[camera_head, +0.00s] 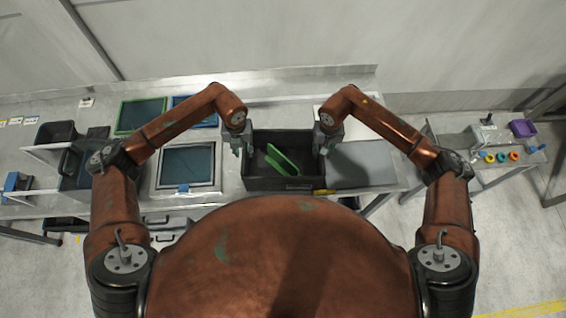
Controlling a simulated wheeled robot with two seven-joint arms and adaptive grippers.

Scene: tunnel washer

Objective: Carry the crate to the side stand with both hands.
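The black crate (284,184) stands on the metal worktop in front of me, with a long green item (281,160) lying tilted inside it. My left gripper (240,150) points down at the crate's left rim. My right gripper (324,148) points down at the crate's right rim. Both fingertips are small and partly hidden at the rims, so I cannot tell whether they are closed on the crate. A separate small metal stand (462,146) is at the right, probably the side stand.
A framed dark panel (187,165) and green- and blue-edged trays (140,115) lie left of the crate. A bare grey plate (362,164) is right of it. Coloured rings (502,157) and a purple bin (522,128) stand on the right stand. A floor gap separates worktop and stand.

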